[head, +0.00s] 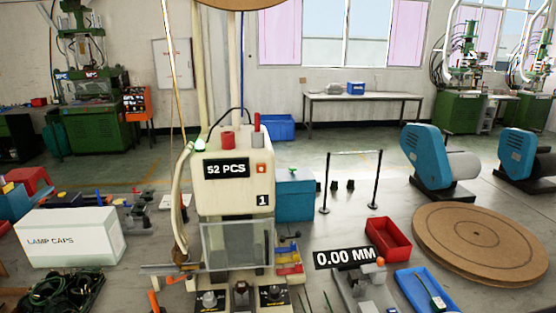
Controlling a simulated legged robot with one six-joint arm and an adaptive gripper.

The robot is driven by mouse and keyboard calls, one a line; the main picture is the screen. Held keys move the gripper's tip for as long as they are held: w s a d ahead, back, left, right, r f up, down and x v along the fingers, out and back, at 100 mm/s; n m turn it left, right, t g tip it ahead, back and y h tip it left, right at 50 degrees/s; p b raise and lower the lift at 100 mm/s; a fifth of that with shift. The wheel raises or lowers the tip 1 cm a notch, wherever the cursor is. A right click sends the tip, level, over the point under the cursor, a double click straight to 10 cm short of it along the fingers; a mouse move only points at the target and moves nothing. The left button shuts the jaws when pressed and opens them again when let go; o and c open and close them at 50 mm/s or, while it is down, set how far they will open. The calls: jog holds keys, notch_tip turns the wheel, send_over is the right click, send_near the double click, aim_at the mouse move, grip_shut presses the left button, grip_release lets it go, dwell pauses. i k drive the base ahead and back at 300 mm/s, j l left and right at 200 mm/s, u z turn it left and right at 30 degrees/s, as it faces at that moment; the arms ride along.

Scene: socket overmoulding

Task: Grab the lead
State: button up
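Several dark green leads (62,288) lie coiled in a heap at the lower left, in front of the white LAMP CAPS box. A single lead-like piece with a pale end and a thin dark wire (436,294) lies in a blue tray (408,287) at the lower right. I cannot tell which of these is the lead of the task. A few thin green strands (327,301) show at the bottom edge, right of the moulding machine. My gripper is not in view.
The cream moulding machine (233,177), marked 52 PCS, stands in the centre with a clear guard. A white LAMP CAPS box (70,239) is at left. A gauge reading 0.00 MM (350,257), a red bin (388,239) and a round brown board (480,240) are at right.

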aim_at(437, 303)
jog(key=k+l+z, duration=0.1)
jog(key=z, duration=0.35)
jog(key=k+l+z, duration=0.1)
jog(key=z, duration=0.35)
jog(key=k+l+z, duration=0.2)
jog(key=z, duration=0.25)
